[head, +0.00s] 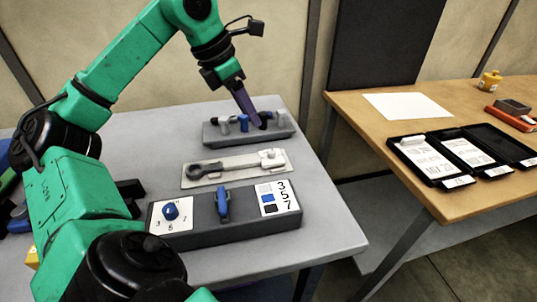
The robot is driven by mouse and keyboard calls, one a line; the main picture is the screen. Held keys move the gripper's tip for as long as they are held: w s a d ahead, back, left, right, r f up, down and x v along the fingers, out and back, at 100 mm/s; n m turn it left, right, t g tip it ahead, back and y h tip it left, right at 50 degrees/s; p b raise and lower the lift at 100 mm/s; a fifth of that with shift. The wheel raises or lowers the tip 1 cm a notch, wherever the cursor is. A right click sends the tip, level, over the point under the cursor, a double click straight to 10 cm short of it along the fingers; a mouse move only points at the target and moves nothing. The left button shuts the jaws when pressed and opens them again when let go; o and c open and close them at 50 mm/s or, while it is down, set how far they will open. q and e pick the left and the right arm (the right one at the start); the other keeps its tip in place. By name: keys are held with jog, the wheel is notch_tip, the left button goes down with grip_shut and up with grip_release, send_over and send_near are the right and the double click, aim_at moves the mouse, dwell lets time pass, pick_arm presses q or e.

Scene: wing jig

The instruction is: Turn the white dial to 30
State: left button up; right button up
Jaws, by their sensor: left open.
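The white dial plate (156,222) is on the left end of a dark grey box on the grey table. A blue knob (171,211) sits on it, with small numbers around it; I cannot read where the knob points. My left gripper (258,121) is open, its purple fingers reaching down at the back of the table. It is over the right part of a grey peg block (222,138), well behind and to the right of the dial. Whether it touches the pegs is unclear. My right gripper is not in view.
The box also has an upright blue lever (222,204) and a card (279,197) reading 3, 5, 7. A pale plate (240,170) with a dark handled tool lies between box and peg block. A wooden table (440,115) on the right holds black trays (470,150) and paper.

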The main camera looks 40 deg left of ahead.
aim_at(271, 151)
pick_arm(q)
jog(key=b+x, duration=0.3)
jog(key=x, duration=0.9)
jog(key=shift+f, duration=0.2)
jog(key=shift+w+d+f, duration=0.15)
jog(key=shift+w+f, duration=0.05)
jog(key=shift+f, duration=0.2)
grip_shut()
